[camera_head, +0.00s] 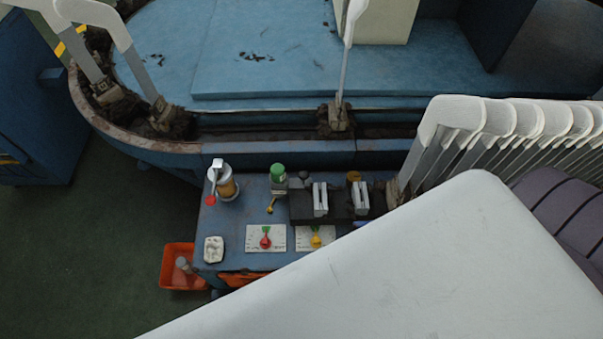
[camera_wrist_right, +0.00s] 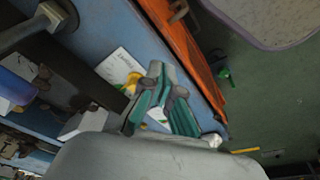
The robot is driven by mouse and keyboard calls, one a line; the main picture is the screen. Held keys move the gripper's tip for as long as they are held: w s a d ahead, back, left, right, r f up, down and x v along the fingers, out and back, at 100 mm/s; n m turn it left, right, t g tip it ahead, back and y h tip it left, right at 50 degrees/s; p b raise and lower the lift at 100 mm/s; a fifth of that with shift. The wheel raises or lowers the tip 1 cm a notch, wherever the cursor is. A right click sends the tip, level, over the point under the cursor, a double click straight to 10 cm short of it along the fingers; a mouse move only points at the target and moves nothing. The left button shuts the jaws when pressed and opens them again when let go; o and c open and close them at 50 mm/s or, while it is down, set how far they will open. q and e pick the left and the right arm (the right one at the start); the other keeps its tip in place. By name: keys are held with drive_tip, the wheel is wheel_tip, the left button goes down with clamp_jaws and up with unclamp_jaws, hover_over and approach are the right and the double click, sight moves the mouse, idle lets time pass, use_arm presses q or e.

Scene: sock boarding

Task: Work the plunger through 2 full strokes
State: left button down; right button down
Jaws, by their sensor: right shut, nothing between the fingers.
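On the blue bench (camera_head: 205,240) stands a metal pump can (camera_head: 228,187) with a white handle and a red tip. Beside it is a green-capped cylinder (camera_head: 278,174). I cannot tell for certain which part is the plunger. My right gripper (camera_wrist_right: 164,88), with green finger pads, is shut and empty in the right wrist view. It is over the bench's front edge, beside a white dial plate with a yellow knob (camera_wrist_right: 133,82). That yellow knob also shows in the head view (camera_head: 316,241). My left gripper is not in view.
A red knob on a plate (camera_head: 265,242) and a white block (camera_head: 214,249) lie along the front. A black fixture with pale blocks (camera_head: 320,198) is behind. An orange bin (camera_head: 180,268) stands at the left; white boards (camera_head: 470,125) line the right. A large pale surface blocks the lower right.

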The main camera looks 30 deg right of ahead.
drive_tip(key=w+r+n+t, duration=0.1)
drive_tip(key=w+r, duration=0.1)
drive_tip(key=r, duration=0.4)
drive_tip(key=w+r+n, duration=0.1)
drive_tip(key=w+r, duration=0.2)
drive_tip(key=r, duration=0.3)
drive_tip(key=r+n+t+y, duration=0.1)
drive_tip(key=n+t, duration=0.5)
drive_tip(key=n, duration=1.9)
hover_over(305, 175)
drive_tip(key=shift+r, duration=0.15)
drive_tip(key=shift+b, duration=0.3)
wheel_tip(305, 175, down, 9)
drive_tip(key=b, duration=0.7)
drive_tip(key=shift+r+b, duration=0.1)
drive_tip(key=shift+b, duration=0.2)
